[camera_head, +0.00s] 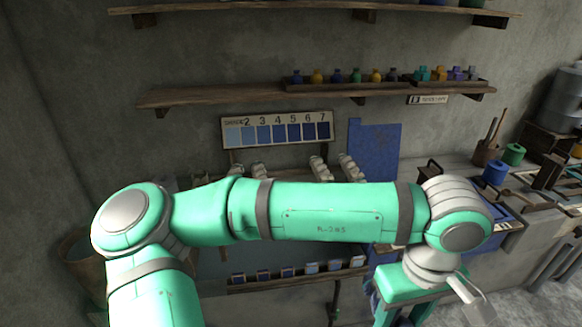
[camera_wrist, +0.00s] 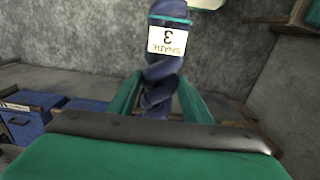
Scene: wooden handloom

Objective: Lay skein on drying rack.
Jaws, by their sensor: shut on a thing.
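My gripper (camera_wrist: 159,82) is shut on a dark blue twisted skein (camera_wrist: 160,68) in the wrist view. The skein runs between the two green fingers and carries a white tag reading SHADE 3, seen upside down, and a teal band. In the head view my gripper (camera_head: 402,312) points down at the lower right, cut by the bottom edge; the skein is hard to make out there. A low wooden rail (camera_head: 335,277) with a row of blue-toned cards stands behind my arm and may be the drying rack.
A shade chart (camera_head: 277,130) with numbered blue patches stands behind my arm, near several pale bundles (camera_head: 320,168). A blue panel (camera_head: 374,150) is beside it. Wall shelves (camera_head: 230,95) hold small bottles. The right-hand bench (camera_head: 535,215) carries blue and green spools and a tool pot.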

